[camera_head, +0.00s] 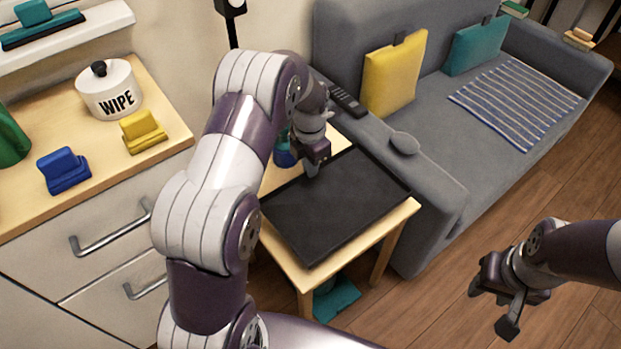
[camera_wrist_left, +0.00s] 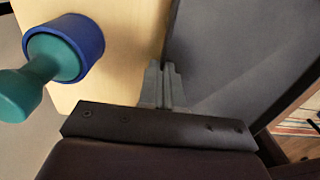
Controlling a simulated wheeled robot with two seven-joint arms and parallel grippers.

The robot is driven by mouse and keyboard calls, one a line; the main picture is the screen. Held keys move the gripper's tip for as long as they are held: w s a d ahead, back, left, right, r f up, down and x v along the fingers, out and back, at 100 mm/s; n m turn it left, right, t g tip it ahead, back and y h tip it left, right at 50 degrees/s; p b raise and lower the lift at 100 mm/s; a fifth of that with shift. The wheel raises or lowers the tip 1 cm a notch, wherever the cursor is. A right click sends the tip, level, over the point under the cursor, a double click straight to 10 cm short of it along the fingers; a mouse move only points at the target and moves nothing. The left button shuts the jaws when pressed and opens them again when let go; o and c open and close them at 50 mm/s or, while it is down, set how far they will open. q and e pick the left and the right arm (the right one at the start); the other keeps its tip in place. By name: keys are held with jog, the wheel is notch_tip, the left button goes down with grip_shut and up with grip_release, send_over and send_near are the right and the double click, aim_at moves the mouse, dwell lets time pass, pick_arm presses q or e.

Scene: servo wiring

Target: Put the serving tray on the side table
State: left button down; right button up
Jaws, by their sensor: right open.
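The serving tray (camera_head: 335,205) is a dark, flat rectangle, level over the top of the light wooden side table (camera_head: 365,240). It covers most of the tabletop; I cannot tell whether its whole underside touches. My left gripper (camera_head: 312,172) is at the tray's far-left edge, pointing down. In the left wrist view its fingers (camera_wrist_left: 162,85) are close together on the tray's rim, beside the grey tray surface (camera_wrist_left: 235,60). My right gripper (camera_head: 493,305) is open and empty, above the floor to the right of the table.
A blue and teal object (camera_wrist_left: 65,50) stands on the bare tabletop beside the tray. The grey sofa (camera_head: 435,195) stands close on the right, with a remote (camera_head: 345,98) on its arm. A drawer cabinet (camera_head: 90,215) is at left. A teal item (camera_head: 335,298) lies under the table.

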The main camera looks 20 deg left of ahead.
pick_arm(q)
notch_tip(320, 180, down, 4)
jog(key=shift+f+b, duration=0.1)
jog(key=shift+b, duration=0.65)
jog(key=c, duration=1.3)
grip_release()
jog(key=shift+c, duration=0.2)
